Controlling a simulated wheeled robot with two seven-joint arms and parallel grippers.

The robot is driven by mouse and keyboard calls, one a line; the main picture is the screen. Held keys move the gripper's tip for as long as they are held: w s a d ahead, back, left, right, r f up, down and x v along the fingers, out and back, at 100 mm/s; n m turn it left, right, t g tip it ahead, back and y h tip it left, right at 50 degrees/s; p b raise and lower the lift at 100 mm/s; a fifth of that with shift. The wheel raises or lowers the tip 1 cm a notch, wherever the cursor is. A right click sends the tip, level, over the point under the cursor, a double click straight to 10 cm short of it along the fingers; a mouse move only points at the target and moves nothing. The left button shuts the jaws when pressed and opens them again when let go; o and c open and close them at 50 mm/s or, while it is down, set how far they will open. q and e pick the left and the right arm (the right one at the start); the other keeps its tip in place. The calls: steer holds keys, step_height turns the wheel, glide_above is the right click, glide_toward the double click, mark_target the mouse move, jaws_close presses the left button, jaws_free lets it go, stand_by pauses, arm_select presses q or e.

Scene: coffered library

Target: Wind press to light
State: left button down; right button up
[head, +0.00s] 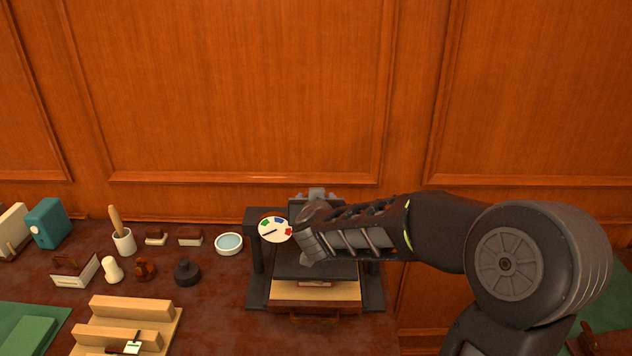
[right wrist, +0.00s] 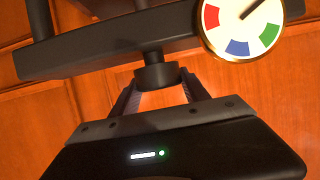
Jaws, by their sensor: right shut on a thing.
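The black press (head: 372,290) stands on the desk at the wall, with a pale wooden bed (head: 345,291) and a thin reddish item (head: 313,284) under its dark plate. A round white dial (head: 275,229) with green, blue and red sectors sits on its top beam; it also shows in the right wrist view (right wrist: 243,25). Its needle lies on white, just beyond green. My right gripper (head: 312,232) is over the press. In the right wrist view its fingers (right wrist: 157,90) are shut around the black screw knob (right wrist: 155,73) below the beam. My left gripper is out of view.
Left of the press stand a pale blue dish (head: 229,243), a dark round weight (head: 187,272), a brush cup (head: 124,241) and a stepped wooden rack (head: 130,310). A teal box (head: 48,223) is farther left. The panelled wall (head: 240,90) rises close behind.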

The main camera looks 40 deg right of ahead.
steer(key=m+g+h+p, duration=0.2)
steer(key=p, duration=0.1)
steer(key=shift+w+a+r+m, duration=0.1)
steer(key=shift+a+r+m, duration=0.1)
steer(key=shift+m, duration=0.2)
steer(key=m+g+h+p, duration=0.2)
steer(key=g, duration=0.1)
steer(key=shift+f+m, duration=0.1)
steer(key=shift+m, duration=0.3)
steer(key=m+g+h, duration=0.1)
steer(key=m+g, duration=0.2)
steer(key=shift+f+g+h, duration=0.1)
steer(key=shift+g+h, duration=0.2)
steer(key=shift+g, duration=0.1)
steer(key=shift+d+m+g, duration=0.15)
steer(key=shift+m+g, duration=1.05)
steer(key=o, duration=1.4)
steer(key=shift+c, duration=0.2)
steer(key=shift+v, duration=3.9)
